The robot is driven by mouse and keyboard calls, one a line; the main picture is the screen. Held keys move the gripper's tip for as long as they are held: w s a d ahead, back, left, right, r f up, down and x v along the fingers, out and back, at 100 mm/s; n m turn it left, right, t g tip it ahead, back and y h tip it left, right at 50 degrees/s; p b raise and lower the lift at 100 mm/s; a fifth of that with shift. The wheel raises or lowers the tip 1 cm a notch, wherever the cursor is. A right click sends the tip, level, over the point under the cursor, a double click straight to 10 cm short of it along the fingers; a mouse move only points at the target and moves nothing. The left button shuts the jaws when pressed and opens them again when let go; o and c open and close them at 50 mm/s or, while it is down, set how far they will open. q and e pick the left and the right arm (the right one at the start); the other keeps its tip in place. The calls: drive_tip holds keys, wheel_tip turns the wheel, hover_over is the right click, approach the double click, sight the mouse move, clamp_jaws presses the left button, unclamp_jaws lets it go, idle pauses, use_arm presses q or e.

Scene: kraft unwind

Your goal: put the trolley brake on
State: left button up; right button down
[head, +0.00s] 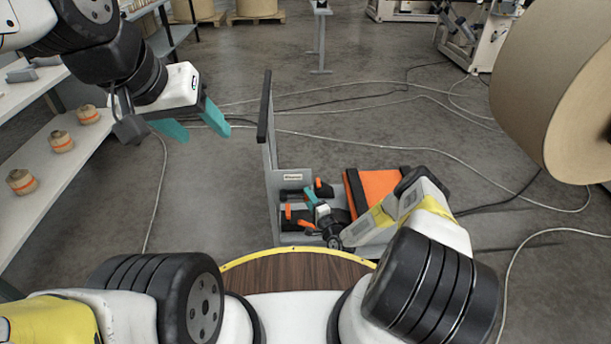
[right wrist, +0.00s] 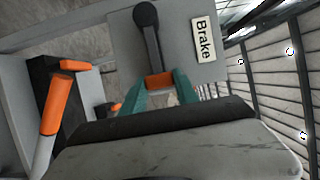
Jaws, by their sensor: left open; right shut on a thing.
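The trolley (head: 273,160) stands ahead of me, with an upright grey post, a black handle on top and a small labelled plate. In the right wrist view, the label (right wrist: 204,38) reads "Brake". Beside it is the brake lever (right wrist: 152,45), a black arm with an orange end. My right gripper (right wrist: 160,88) is shut on that orange end, its teal fingers on either side. In the head view, my right gripper (head: 311,197) is low at the trolley's plate, partly hidden by its own wrist. My left gripper (head: 191,124) is open and empty, left of the post.
Another orange-ended lever (right wrist: 56,105) is left of the brake lever in the right wrist view. An orange-topped block (head: 377,188) lies on the trolley. A large brown roll (head: 550,85) is at upper right. Shelves (head: 62,160) with small rolls stand left. Cables cross the floor.

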drive_tip(key=shift+f+m, duration=0.3)
drive_tip(key=c, duration=0.9)
unclamp_jaws()
drive_tip(key=shift+r, duration=0.1)
drive_tip(key=v, duration=0.8)
drive_tip(key=shift+w, duration=0.1)
